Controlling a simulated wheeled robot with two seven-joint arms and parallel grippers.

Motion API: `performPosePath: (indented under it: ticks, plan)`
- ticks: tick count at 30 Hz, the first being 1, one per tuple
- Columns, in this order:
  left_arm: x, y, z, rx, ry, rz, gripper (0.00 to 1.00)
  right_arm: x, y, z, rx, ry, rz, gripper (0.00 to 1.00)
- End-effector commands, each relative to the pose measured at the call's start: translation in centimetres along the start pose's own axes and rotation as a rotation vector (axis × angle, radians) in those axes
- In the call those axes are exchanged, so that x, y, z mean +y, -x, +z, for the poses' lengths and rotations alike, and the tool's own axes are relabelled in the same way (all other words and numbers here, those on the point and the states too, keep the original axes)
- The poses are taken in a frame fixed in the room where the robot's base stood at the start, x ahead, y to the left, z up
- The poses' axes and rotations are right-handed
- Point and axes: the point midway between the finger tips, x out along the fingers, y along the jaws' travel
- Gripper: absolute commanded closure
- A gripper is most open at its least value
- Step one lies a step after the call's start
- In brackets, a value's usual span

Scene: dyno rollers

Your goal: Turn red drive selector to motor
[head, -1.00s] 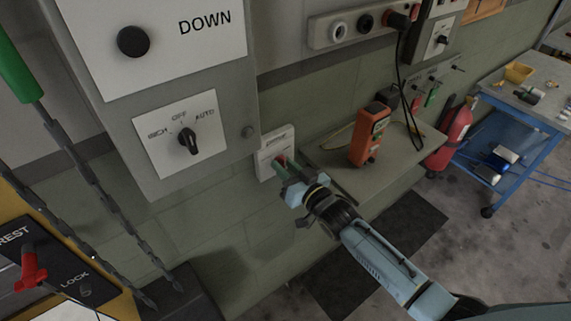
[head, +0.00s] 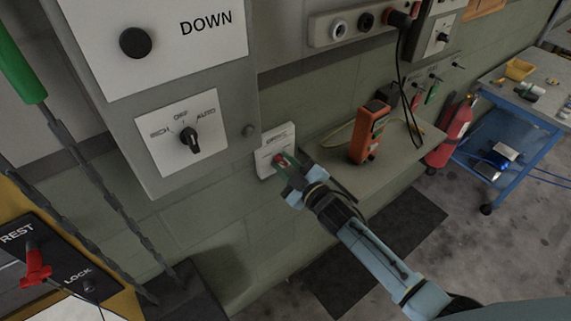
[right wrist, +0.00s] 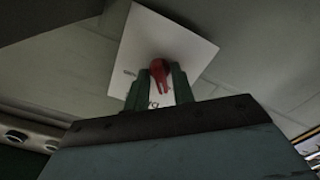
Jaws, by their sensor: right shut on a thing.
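The red drive selector (right wrist: 159,72) is a small red knob on a white wall plate (right wrist: 165,37). In the head view the plate (head: 270,147) sits on the green wall just right of the grey control box. My right gripper (head: 281,163) reaches it from the lower right. In the right wrist view its green fingers stand on both sides of the red knob and are shut on it. The lettering on the plate is too small or partly hidden to read, so the knob's setting cannot be told. My left gripper is not in view.
The grey control box (head: 243,75) with a black selector (head: 189,138) juts out left of the plate. An orange handheld device (head: 368,137) stands on a shelf (head: 408,150) to the right. A red lever (head: 35,266) is at lower left. A blue cart (head: 505,178) stands far right.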

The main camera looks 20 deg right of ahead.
Motion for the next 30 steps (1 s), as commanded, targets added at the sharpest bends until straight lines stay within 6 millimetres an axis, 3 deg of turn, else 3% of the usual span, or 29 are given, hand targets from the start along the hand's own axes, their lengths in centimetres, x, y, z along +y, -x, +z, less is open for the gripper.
performPosePath:
  ticks: [9, 25, 26, 27, 30]
  plan:
    - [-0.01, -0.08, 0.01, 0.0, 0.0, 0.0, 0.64, -0.04, 0.02, -0.01, 0.0, 0.115, 0.0, 0.98]
    - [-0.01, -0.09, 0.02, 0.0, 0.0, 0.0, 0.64, -0.04, 0.02, 0.0, 0.0, 0.136, 0.0, 0.98]
    - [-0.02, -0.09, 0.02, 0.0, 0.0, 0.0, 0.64, -0.04, 0.02, 0.01, 0.0, 0.136, 0.0, 0.73]
    - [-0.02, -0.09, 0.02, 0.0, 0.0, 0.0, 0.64, -0.04, 0.02, 0.01, 0.0, 0.136, 0.0, 0.68]
    - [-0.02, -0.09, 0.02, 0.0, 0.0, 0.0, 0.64, -0.04, 0.02, 0.01, 0.0, 0.136, 0.0, 0.67]
